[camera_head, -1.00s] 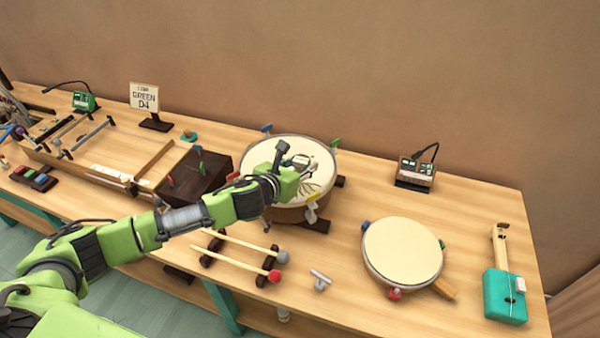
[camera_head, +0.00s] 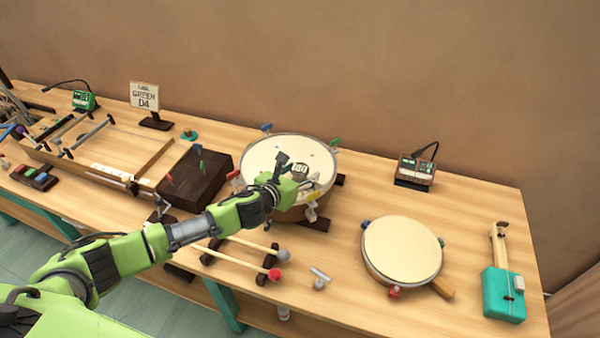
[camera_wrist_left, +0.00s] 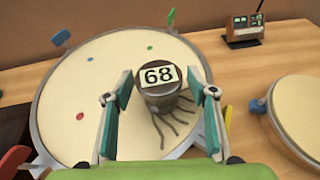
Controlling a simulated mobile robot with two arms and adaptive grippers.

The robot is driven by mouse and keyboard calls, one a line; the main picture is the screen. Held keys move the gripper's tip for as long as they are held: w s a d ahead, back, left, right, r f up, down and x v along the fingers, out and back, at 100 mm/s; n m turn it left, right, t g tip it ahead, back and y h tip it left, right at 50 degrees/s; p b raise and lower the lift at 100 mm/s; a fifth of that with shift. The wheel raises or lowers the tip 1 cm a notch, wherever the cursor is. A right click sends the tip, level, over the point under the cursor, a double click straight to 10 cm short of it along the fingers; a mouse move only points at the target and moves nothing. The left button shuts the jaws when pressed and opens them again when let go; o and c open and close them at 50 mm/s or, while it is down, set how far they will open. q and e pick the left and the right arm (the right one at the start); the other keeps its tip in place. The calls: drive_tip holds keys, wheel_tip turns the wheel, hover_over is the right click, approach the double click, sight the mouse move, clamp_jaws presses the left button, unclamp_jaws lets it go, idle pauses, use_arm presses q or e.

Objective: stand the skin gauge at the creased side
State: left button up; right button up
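The skin gauge (camera_wrist_left: 160,98) is a dark round cylinder with a white "68" label on top. It stands upright on the pale skin of the large drum (camera_wrist_left: 95,105), right beside several dark crease lines (camera_wrist_left: 170,128). The gauge also shows on the drum in the head view (camera_head: 299,169). My left gripper (camera_wrist_left: 161,80) is open, with one finger on each side of the gauge and a narrow gap showing on both sides. In the head view my left gripper (camera_head: 296,172) is over the drum's front right and hides the creases. My right gripper is out of view.
Coloured tuning keys, such as a green one (camera_head: 335,143), stick up around the drum rim. A dark box (camera_head: 195,180) is left of the drum, mallets (camera_head: 240,258) in front, and a smaller drum (camera_head: 402,250) to the right. A meter box (camera_head: 415,172) stands behind.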

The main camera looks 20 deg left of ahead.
use_arm(q)
drive_tip(key=shift+r, duration=0.25)
drive_tip(key=shift+s+a, duration=0.1)
drive_tip(key=shift+s, duration=0.15)
drive_tip(key=b+v, duration=0.1)
drive_tip(key=v, duration=1)
drive_tip(key=shift+s, duration=0.2)
